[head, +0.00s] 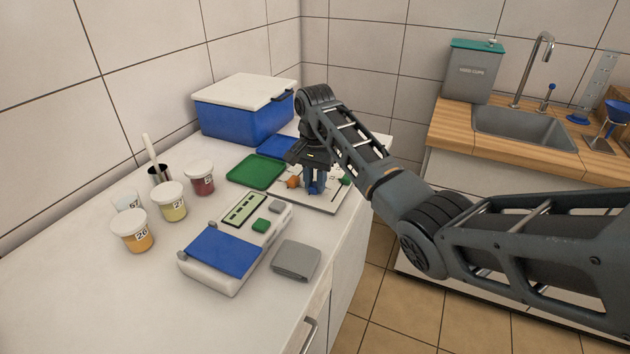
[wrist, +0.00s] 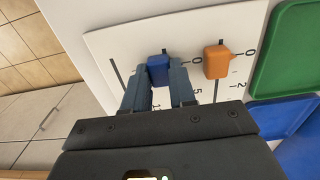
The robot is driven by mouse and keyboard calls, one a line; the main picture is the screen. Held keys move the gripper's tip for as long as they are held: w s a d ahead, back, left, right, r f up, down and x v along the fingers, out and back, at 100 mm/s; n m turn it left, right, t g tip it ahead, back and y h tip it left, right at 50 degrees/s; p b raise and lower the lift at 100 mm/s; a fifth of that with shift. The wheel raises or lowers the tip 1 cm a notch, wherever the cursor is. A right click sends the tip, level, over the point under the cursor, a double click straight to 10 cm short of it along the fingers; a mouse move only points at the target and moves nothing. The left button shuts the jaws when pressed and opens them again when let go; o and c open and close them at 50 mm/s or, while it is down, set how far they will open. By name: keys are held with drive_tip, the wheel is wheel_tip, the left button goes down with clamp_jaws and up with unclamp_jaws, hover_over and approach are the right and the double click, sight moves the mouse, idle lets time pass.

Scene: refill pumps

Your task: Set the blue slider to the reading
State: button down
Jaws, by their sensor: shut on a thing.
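The blue slider (wrist: 158,70) sits in its slot on a white scale board (wrist: 130,36), between my gripper's (wrist: 160,84) two fingertips, which are shut on it. It is near the 0 end of the scale printed beside it; a 5 stands further along. The exact value is partly hidden by the fingers. In the head view my gripper (head: 314,186) points down at the board (head: 322,206). The orange slider (wrist: 217,62) stands just right of the blue one in the wrist view, near its own 0. The display (head: 243,209) on a white device shows dark characters too small to read.
A green tray (head: 256,171) and a blue tray (head: 279,147) lie beside the board. A green slider (head: 344,181) shows at its right. The device (head: 215,283), a grey pad (head: 296,260), several labelled cups (head: 170,203) and a blue cooler (head: 240,122) share the counter.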

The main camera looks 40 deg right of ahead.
drive_tip(key=d, duration=0.1)
drive_tip(key=w+d+b, duration=0.1)
drive_tip(key=d, duration=0.1)
drive_tip(key=d+b, duration=0.1)
drive_tip(key=shift+w+d, duration=0.3)
drive_tip(key=shift+w, duration=0.05)
drive_tip(key=c, duration=0.9)
unclamp_jaws()
drive_tip(key=shift+r, duration=0.1)
wheel_tip(320, 180, up, 8)
drive_tip(key=shift+f+b, duration=0.2)
drive_tip(key=shift+b, duration=0.1)
